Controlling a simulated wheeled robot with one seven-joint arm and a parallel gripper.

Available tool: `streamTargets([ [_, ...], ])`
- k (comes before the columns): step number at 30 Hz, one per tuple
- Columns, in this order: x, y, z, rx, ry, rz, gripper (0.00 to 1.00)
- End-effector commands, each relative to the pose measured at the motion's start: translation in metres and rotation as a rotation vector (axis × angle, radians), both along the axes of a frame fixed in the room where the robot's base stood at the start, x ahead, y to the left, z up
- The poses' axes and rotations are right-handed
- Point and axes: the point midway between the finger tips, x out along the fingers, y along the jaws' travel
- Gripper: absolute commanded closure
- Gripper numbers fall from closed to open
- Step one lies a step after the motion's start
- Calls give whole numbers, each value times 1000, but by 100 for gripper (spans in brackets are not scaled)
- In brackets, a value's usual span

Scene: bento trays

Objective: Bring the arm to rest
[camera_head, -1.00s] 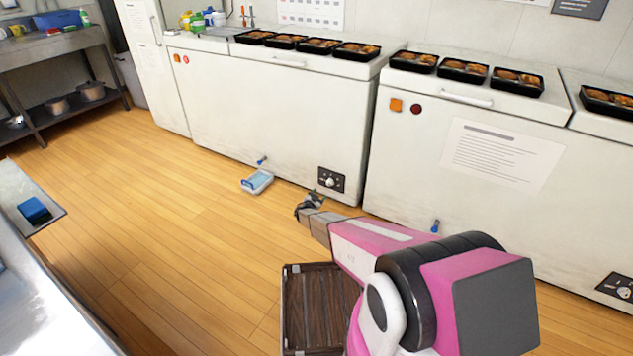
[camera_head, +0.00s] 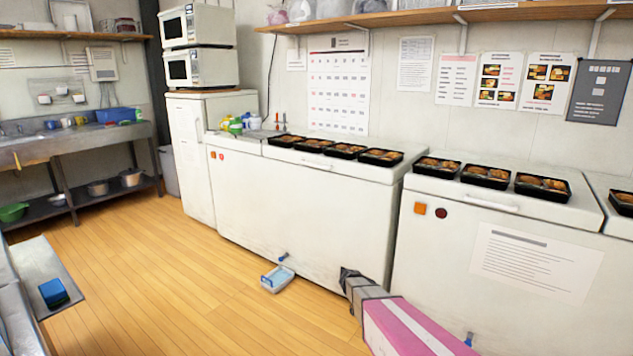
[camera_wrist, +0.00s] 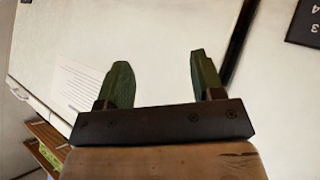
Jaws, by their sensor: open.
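My gripper (camera_head: 350,279) reaches out from the bottom right in the head view, in front of the white chest freezers and above the wooden floor. In the wrist view my gripper (camera_wrist: 158,75) shows two green fingers spread well apart with nothing between them. Behind the fingers is a white freezer front (camera_wrist: 155,45) with a printed sheet. My pink arm (camera_head: 410,330) shows in part at the bottom; the rest of it is outside the head view.
Bento trays (camera_head: 347,151) stand in rows on the white freezers (camera_head: 300,210). A metal counter with a blue block (camera_head: 53,292) is at lower left. The wooden floor (camera_head: 150,250) is open between.

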Motion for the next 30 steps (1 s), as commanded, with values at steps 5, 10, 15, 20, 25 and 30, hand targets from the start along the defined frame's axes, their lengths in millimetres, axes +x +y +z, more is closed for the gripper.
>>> streamTargets([
  [5, -85, 5, 54, 200, 230, 107, 39],
  [10, -153, 24, 96, 416, 393, 295, 39],
  [15, -204, 47, 133, 598, 468, 509, 39],
  [20, -227, 61, 151, 686, 485, 645, 39],
  [25, -231, 64, 155, 706, 486, 681, 39],
  [30, -231, 64, 155, 706, 486, 681, 39],
])
